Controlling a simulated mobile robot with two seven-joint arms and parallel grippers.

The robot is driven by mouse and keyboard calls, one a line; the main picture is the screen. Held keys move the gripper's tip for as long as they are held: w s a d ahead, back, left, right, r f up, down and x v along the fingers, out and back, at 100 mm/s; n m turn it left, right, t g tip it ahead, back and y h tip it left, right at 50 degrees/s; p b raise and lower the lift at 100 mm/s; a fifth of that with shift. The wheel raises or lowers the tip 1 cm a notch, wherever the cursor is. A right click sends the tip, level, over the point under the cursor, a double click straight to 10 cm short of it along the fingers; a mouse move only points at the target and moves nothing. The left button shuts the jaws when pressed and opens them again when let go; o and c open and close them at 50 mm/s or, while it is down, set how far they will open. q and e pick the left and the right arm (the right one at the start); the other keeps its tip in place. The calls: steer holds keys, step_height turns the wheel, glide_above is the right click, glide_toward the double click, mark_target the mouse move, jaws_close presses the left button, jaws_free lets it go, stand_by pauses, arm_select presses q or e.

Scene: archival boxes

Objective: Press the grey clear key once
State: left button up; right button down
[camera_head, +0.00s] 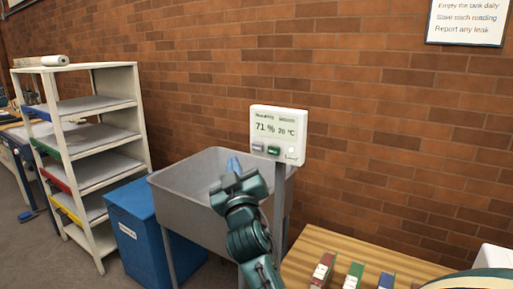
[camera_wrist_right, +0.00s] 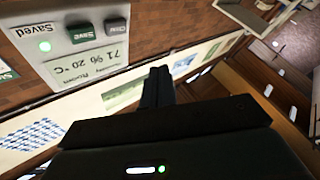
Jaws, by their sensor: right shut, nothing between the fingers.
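The white meter (camera_head: 278,120) stands on a grey post by the brick wall and reads 71 % and 20 °C. Its grey clear key (camera_head: 257,147) is left of the green save key (camera_head: 273,150). In the right wrist view the meter appears upside down, with the grey clear key (camera_wrist_right: 116,26), the green save key (camera_wrist_right: 82,33) and a glowing green lamp (camera_wrist_right: 44,46) marked Saved. My right gripper (camera_head: 234,164) is shut and empty, below and left of the keys in the head view. Its closed fingers (camera_wrist_right: 157,86) show apart from the meter. My left gripper is out of view.
A grey sink (camera_head: 177,186) stands behind my right gripper, with a blue bin (camera_head: 140,228) beside it. A shelf unit (camera_head: 104,131) is at left. A wooden table (camera_head: 310,243) with several small boxes is at lower right. A notice (camera_head: 467,22) hangs on the wall.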

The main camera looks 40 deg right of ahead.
mark_target(252, 145)
steer(key=w+d, duration=0.2)
steer(key=d, duration=0.4)
steer(key=shift+w+d+p, duration=0.4)
steer(key=shift+d, duration=0.1)
stand_by(1.6)
steer(key=shift+w+d, duration=0.2)
steer(key=shift+d, duration=0.1)
steer(key=shift+w+d, duration=0.15)
steer(key=shift+d, duration=0.25)
stand_by(0.8)
steer(key=shift+a, duration=0.1)
steer(key=shift+s+a, duration=0.35)
steer(key=shift+a, duration=0.35)
steer(key=shift+a, duration=0.1)
steer(key=a, duration=0.1)
steer(key=s+a, duration=0.1)
steer(key=a, duration=0.1)
steer(key=s+a, duration=0.1)
steer(key=shift+a, duration=0.25)
